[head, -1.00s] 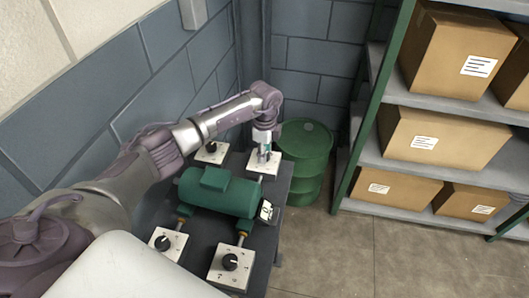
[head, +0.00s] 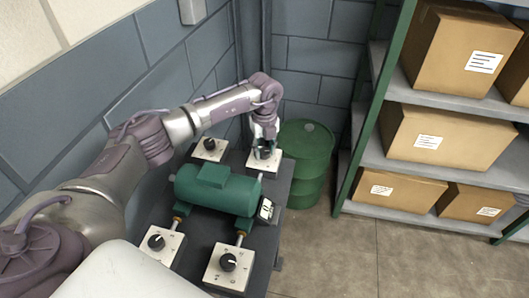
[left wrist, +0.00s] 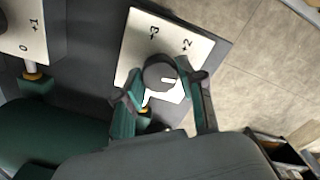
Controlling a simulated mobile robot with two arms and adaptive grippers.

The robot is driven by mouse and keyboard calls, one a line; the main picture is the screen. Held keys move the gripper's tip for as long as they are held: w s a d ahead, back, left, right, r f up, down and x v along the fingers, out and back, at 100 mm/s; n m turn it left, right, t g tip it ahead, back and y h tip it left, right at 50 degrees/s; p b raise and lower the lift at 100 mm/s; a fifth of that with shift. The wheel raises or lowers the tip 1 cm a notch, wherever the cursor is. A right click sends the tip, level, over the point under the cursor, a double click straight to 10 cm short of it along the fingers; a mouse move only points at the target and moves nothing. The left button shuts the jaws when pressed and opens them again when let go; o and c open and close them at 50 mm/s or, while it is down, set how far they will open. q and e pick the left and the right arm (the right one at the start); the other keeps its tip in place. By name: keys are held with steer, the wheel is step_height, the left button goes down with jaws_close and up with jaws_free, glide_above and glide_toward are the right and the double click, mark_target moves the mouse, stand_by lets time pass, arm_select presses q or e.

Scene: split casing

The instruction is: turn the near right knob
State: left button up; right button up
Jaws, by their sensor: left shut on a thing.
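The near right knob (head: 228,262) is black with a pale mark and sits on a white square plate (head: 236,280) at the table's near right corner. Nothing touches it. My left gripper (head: 264,152) is at the far right plate (head: 268,167), away from the near right knob. It is shut on the far right knob (left wrist: 160,72), which shows in the left wrist view between the two fingers, on a plate marked +3 and +2. In the head view the gripper mostly hides that knob. My right gripper is in neither view.
A green motor-like casing (head: 218,189) lies across the dark table between the near and far plates. The near left knob (head: 156,242) and far left knob (head: 210,144) stand free. A green barrel (head: 308,165) and shelves with boxes (head: 432,132) stand beyond, right.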

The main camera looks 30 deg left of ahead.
arm_select(q)
steer(key=m+b, duration=0.1)
steer(key=m, duration=0.2)
steer(key=shift+a+m+b, duration=0.1)
steer(key=shift+m+b, duration=0.3)
steer(key=m+b, duration=0.1)
steer(key=m, duration=0.1)
steer(key=shift+m, duration=0.4)
steer(key=m+b, duration=0.3)
steer(key=m, duration=0.3)
steer(key=m+b, duration=0.2)
steer(key=m, duration=0.4)
steer(key=shift+w+m, duration=0.1)
steer(key=shift+m, duration=0.2)
steer(key=m+b, duration=0.1)
steer(key=m, duration=0.2)
steer(key=shift+m, duration=0.3)
steer(key=shift+r+m+b, duration=0.1)
steer(key=shift+m+b, duration=0.4)
steer(key=shift+m, duration=1)
